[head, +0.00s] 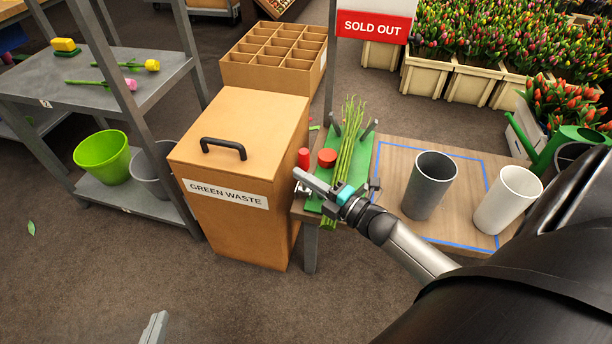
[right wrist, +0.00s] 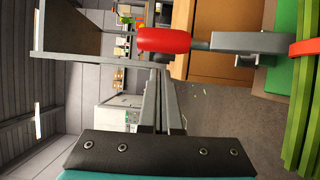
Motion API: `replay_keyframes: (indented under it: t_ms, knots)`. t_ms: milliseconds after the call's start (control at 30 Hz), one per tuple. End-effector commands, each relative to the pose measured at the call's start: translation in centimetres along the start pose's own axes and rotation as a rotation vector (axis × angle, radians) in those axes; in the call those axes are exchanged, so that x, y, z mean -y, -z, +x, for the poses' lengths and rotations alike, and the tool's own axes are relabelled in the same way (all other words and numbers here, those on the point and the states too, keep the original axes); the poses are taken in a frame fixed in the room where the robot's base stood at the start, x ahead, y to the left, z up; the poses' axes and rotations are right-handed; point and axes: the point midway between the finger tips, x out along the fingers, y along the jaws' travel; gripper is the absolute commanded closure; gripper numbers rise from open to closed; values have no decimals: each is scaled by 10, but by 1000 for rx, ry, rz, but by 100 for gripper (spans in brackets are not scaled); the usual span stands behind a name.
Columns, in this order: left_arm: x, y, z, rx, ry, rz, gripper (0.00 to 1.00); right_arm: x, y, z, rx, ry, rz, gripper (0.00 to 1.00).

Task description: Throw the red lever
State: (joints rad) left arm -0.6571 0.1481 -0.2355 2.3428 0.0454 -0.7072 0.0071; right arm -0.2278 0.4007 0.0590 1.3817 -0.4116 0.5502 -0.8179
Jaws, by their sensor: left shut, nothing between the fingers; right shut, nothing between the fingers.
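The lever's red grip (head: 304,158) stands at the left edge of a green board (head: 361,150), beside a round red part (head: 327,158). In the right wrist view the red grip (right wrist: 164,40) sits on a grey bar (right wrist: 250,42). My right gripper (head: 303,181) is shut and empty, just in front of the grip in the head view. Its fingers (right wrist: 160,78) show a small gap from the grip in the wrist view; contact is not visible. My left gripper (head: 154,329) is shut and empty at the bottom edge, far from the lever, mostly out of frame.
Green stems (head: 347,150) lie across the board. A green waste bin (head: 240,235) stands close left of the table (head: 395,155). A grey cup (head: 428,190) and a white cup (head: 508,200) stand to the right. Floor in front of the bin is clear.

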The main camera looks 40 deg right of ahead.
Motion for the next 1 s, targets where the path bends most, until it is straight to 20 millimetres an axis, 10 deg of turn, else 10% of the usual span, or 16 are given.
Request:
replay_keyframes:
  t_ms: [1000]
  knots:
    - [2, 2, -2, 12, 6, 2, 100, -3, -9, 2, 0, 11, 24, 100]
